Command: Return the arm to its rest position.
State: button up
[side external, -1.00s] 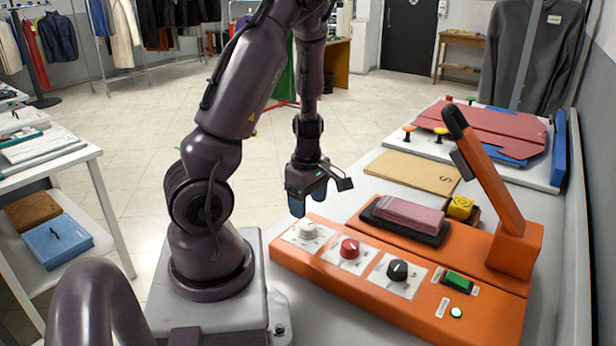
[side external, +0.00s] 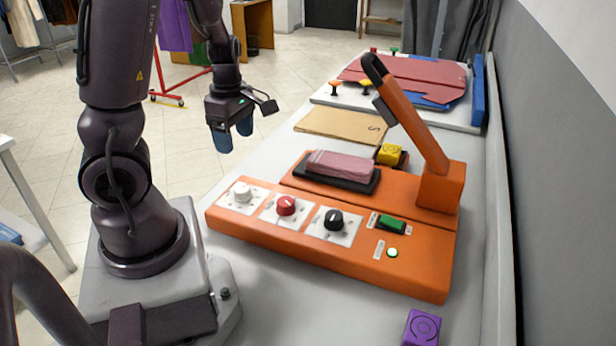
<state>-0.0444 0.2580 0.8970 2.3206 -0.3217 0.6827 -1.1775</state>
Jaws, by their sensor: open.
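My gripper (side external: 233,136) hangs from my raised arm, left of the orange machine and above the edge of the work table. Its two blue-tipped fingers point down and stand apart with nothing between them. It touches nothing that I can see. The orange machine (side external: 340,262) has a white knob (side external: 242,192), a red knob (side external: 286,205) and a black knob (side external: 333,220) on its front. A green switch (side external: 392,225) and a lit green lamp (side external: 392,253) are at the right of its panel.
The machine's orange lever arm (side external: 412,120) stands raised and tilted. A yellow block (side external: 389,154), a tan board (side external: 340,125) and a red folded garment (side external: 410,79) lie farther back. A purple block (side external: 422,327) is at front right.

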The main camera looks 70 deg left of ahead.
jog(key=d+r+m+t, duration=0.2)
jog(key=d+r+m, duration=0.6)
jog(key=m, duration=0.5)
jog(key=w+d+r+m+t, duration=0.1)
jog(key=d+r+m+t, duration=0.2)
jog(key=d+r+m, duration=0.5)
jog(key=d+m, duration=0.5)
jog(key=m, duration=0.1)
jog(key=shift+w+d+r+t, duration=0.15)
jog(key=shift+w+d+t, duration=0.15)
